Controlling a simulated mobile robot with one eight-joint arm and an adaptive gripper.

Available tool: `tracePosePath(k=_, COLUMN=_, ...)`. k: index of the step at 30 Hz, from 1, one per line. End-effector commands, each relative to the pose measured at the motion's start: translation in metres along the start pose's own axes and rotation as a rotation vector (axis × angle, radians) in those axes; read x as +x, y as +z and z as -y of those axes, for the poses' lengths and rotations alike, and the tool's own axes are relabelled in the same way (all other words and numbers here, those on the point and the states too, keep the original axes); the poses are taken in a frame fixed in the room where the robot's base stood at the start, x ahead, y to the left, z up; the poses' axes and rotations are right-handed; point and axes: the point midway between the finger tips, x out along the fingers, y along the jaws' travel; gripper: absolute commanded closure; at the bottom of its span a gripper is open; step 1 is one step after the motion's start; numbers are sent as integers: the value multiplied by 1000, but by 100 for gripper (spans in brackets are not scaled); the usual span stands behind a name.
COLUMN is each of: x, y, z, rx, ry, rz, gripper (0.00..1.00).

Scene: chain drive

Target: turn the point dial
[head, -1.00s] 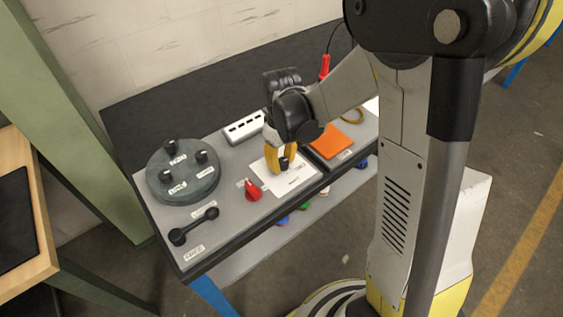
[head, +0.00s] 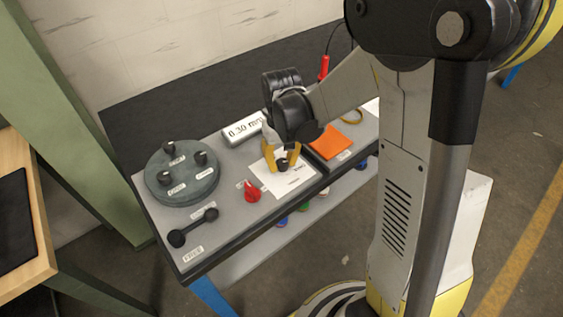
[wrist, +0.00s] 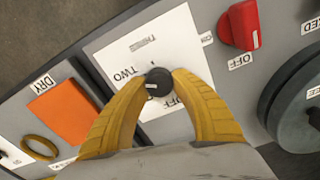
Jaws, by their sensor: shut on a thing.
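The point dial, a small black knob (head: 283,164) with a pale index mark, stands on a white plate (head: 290,184). The exact setting under the mark is hard to read.
A white display (head: 243,128) reads 0.30 mm. A red switch (head: 252,191) marked OFF is near the plate. A round dark turntable (head: 182,190) with black knobs, a black lever (head: 195,227) and an orange pad (head: 335,140) are also on the bench.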

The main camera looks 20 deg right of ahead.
Motion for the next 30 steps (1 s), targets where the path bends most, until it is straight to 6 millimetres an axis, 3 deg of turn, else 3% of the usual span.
tracePosePath(k=6, x=0, y=0, z=0, rx=-1, ry=0, rz=1, gripper=100)
tracePosePath(k=7, x=0, y=0, z=0, rx=-1, ry=0, rz=1, gripper=61)
tracePosePath(k=9, x=0, y=0, z=0, rx=-1, ry=0, rz=1, gripper=47)
tracePosePath(k=20, x=-5, y=0, z=0, rx=-1, ry=0, rz=0, gripper=47)
tracePosePath(k=23, x=-18, y=0, z=0, rx=-1, ry=0, rz=0, gripper=47)
tracePosePath(k=30, x=-72, y=1, z=0, rx=-1, ry=0, rz=0, gripper=47)
